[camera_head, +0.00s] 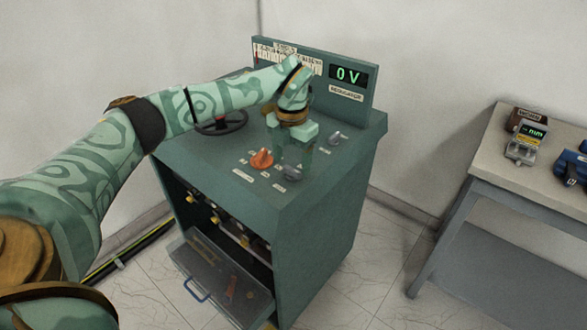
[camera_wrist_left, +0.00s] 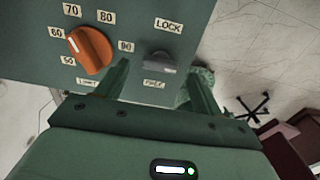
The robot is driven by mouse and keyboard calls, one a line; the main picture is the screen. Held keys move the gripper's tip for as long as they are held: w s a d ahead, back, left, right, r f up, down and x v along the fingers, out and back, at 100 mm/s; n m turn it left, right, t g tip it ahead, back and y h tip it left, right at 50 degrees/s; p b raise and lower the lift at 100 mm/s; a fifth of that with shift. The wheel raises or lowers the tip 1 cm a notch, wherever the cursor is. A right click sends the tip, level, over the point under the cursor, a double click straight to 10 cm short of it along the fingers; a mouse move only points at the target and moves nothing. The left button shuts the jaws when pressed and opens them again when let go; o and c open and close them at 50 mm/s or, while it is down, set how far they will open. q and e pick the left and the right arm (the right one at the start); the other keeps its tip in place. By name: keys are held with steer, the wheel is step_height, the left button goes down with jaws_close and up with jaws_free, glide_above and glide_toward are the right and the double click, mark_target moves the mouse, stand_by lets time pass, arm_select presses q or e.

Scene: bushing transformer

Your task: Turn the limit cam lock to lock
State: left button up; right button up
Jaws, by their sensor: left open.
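The limit cam lock is a small grey knob (camera_wrist_left: 160,62) on the green cabinet top, between a LOCK label (camera_wrist_left: 168,26) and a second label, apparently FREE (camera_wrist_left: 154,84). Its grip lies roughly crosswise in the wrist view; I cannot tell which label it points at. In the head view the knob (camera_head: 292,174) is near the cabinet's front edge. My left gripper (camera_head: 293,162) points down above it, open. In the wrist view its fingers (camera_wrist_left: 162,74) are apart on either side of the knob, with no clear contact. My right gripper is not in view.
An orange limit dial (camera_wrist_left: 90,49) with number labels sits left of the knob. Another grey knob (camera_head: 338,138), a black handwheel (camera_head: 221,122) and a 0 V display (camera_head: 348,76) are farther back. An open drawer (camera_head: 222,280) juts out below. A side table (camera_head: 530,170) stands right.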

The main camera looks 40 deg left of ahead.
mark_target(292, 173)
arm_select(q)
steer(key=shift+f, duration=1.2)
steer(key=c, duration=1)
steer(key=shift+r, duration=0.1)
